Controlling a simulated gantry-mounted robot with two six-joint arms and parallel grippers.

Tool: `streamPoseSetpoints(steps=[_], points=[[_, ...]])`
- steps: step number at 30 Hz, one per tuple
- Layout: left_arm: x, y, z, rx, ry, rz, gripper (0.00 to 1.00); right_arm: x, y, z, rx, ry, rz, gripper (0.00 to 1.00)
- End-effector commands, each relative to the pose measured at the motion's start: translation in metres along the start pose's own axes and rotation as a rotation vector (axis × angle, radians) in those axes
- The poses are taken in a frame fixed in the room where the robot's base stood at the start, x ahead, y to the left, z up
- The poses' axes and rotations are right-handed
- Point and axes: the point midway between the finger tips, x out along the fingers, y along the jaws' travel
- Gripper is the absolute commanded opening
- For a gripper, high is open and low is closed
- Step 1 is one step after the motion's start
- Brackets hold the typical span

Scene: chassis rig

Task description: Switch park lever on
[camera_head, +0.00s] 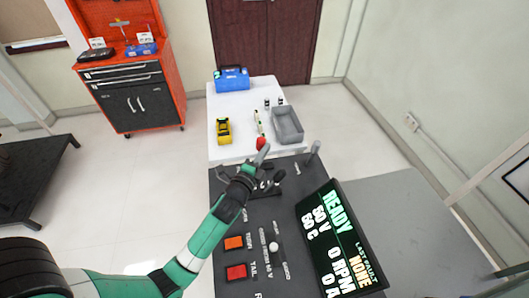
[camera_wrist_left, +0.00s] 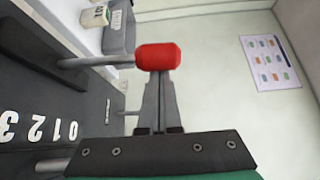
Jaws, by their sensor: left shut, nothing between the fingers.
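A lever with a red knob (camera_head: 261,144) rises from the far end of the dark control panel (camera_head: 222,200). In the left wrist view the red knob (camera_wrist_left: 165,57) sits on a grey metal rod (camera_wrist_left: 92,62). My left gripper (camera_head: 257,158) is shut and empty at this lever. In the left wrist view its closed fingertips (camera_wrist_left: 158,74) are right at the knob; whether they touch it I cannot tell. No park label is readable. The lever's base is hidden in the head view. My right gripper is not in view.
A grey lever (camera_head: 315,148) stands at the panel's far right. The panel also has orange (camera_head: 234,242) and red (camera_head: 236,272) switches, a white-knobbed lever (camera_head: 273,246) and a READY display (camera_head: 338,235). Beyond is a white table (camera_head: 240,148) with a grey bin (camera_head: 287,125).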

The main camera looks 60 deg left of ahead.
Motion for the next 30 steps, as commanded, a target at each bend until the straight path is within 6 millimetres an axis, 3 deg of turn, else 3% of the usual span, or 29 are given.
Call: streamPoseSetpoints(steps=[15,30], points=[[-0.024,0.008,0.031,-0.254,0.000,-0.194,0.00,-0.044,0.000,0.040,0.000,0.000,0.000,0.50],[-0.028,0.004,0.036,-0.298,0.000,-0.226,0.00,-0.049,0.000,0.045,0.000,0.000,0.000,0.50]])
